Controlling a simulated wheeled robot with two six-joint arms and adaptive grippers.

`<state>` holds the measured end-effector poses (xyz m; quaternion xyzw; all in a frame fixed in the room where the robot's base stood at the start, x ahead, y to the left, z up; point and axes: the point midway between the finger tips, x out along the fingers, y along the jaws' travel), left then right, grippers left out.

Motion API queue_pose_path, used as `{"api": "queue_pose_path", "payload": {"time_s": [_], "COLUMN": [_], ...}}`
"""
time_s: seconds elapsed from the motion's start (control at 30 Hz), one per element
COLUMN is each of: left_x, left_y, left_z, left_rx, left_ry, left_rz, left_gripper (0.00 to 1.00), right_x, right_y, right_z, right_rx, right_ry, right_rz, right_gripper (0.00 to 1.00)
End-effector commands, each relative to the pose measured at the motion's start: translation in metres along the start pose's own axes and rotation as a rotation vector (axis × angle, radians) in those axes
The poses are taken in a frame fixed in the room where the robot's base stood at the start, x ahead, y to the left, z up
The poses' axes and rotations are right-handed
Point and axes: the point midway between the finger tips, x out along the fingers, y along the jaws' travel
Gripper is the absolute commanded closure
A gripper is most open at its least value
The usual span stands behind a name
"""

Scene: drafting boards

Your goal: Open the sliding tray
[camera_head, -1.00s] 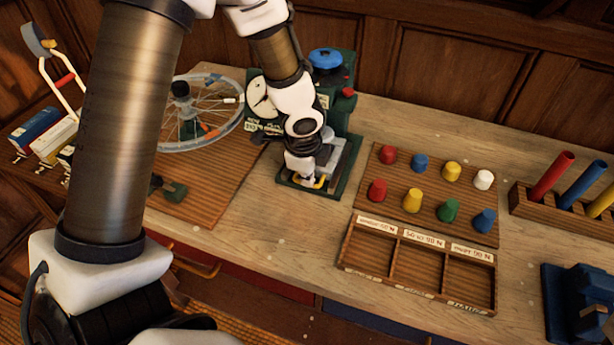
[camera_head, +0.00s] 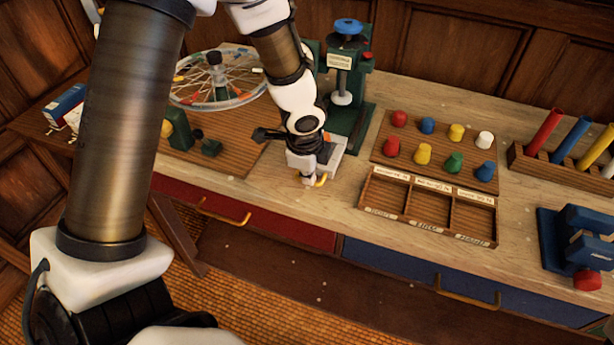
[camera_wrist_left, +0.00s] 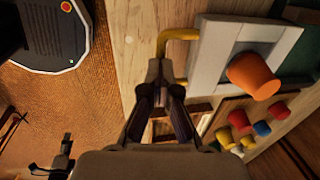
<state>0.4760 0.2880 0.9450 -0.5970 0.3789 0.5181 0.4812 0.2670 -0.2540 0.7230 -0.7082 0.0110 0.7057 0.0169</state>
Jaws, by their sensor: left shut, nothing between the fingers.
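The sliding tray (camera_head: 334,151) is light grey with a yellow handle (camera_head: 321,181) at its front. It sticks out from the green base (camera_head: 361,118) of a press-like stand, over the wooden bench top. In the left wrist view the tray (camera_wrist_left: 205,62) holds an orange tapered piece (camera_wrist_left: 252,76); the handle (camera_wrist_left: 178,35) is a yellow loop. My left gripper (camera_head: 307,182) is shut and empty, low beside the handle. In the left wrist view its fingertips (camera_wrist_left: 161,70) cover part of the handle; I cannot tell whether they touch it. My right gripper is not in view.
A board of coloured pegs (camera_head: 436,142) and a three-part wooden box (camera_head: 427,205) stand right of the tray. A spoked wheel (camera_head: 217,82) is at the left. A red drawer (camera_head: 285,225) and a blue drawer (camera_head: 400,265) sit below the bench edge.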

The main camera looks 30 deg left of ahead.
Motion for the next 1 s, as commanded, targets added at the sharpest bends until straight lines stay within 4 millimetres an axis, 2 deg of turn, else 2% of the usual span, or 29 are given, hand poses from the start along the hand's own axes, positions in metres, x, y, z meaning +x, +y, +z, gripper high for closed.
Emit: {"api": "queue_pose_path", "payload": {"time_s": [0.07, 0.17, 0.2, 0.83, 1.0], "left_x": [0.006, 0.006, 0.006, 0.002, -0.017], "left_y": [0.005, 0.006, 0.006, 0.003, 0.001], "left_z": [0.001, 0.001, 0.001, 0.0, 0.0], "left_rx": [0.0, -0.001, -0.001, 0.0, -0.002], "left_ry": [-0.001, -0.002, -0.002, -0.001, -0.002], "left_rz": [0.014, 0.014, 0.014, 0.006, 0.001], "left_gripper": [1.0, 0.67, 0.65, 0.65, 0.65], "right_x": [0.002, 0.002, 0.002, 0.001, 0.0], "right_y": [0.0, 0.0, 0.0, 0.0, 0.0], "right_z": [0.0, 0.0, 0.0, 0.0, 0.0], "right_rx": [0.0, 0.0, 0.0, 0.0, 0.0], "right_ry": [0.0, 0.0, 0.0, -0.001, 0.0], "right_rz": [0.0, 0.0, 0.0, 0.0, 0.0], "right_gripper": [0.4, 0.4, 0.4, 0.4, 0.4]}}
